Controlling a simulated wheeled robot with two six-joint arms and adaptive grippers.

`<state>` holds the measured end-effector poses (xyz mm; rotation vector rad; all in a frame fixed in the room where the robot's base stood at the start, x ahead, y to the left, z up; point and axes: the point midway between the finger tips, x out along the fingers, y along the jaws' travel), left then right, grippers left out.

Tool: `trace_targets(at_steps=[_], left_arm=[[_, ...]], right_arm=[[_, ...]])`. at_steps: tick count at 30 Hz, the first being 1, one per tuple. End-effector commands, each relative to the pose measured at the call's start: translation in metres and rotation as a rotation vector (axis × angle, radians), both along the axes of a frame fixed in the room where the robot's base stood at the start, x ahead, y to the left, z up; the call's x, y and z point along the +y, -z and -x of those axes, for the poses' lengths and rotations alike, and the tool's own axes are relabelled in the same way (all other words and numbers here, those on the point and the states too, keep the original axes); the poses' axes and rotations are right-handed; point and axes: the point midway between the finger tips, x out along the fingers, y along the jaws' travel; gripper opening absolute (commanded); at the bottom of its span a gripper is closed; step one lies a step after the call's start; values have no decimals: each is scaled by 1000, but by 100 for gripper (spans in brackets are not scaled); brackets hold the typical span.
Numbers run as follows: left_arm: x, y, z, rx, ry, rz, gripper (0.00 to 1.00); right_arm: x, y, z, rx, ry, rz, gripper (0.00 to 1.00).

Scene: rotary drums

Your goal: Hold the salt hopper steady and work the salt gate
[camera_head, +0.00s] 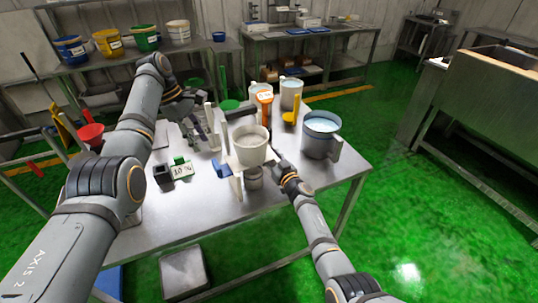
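The salt hopper (250,152) is a pale, round container with whitish grains inside, near the middle of the steel table. A blue piece (222,170), possibly the salt gate's handle, sticks out at its lower left. A small grey cup (254,183) stands under the hopper. My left gripper (207,138) hangs over the table left of the hopper, apart from it, with its dark fingers spread and nothing visible between them. My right gripper (272,143) is at the hopper's right side; its fingers are small and partly hidden, so I cannot tell its grip.
A large grey pot with bluish contents (321,138) stands at the table's right. Behind the hopper are pale tubs (290,96) and an orange-handled tool (265,97). The table's front left is clear.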

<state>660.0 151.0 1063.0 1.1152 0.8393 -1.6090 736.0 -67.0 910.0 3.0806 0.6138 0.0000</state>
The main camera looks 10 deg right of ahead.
Motion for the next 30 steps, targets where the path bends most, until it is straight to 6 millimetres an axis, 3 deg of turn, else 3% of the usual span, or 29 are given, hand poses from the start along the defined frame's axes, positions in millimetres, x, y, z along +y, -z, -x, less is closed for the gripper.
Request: trace_targets(at_steps=[3,12,30], left_arm=[[0,0,0,0,0,0,38],[0,0,0,0,0,0,38],[0,2,0,0,0,0,38]], right_arm=[[0,0,0,0,0,0,39],[0,0,0,0,0,0,0],[0,3,1,1,0,0,0]])
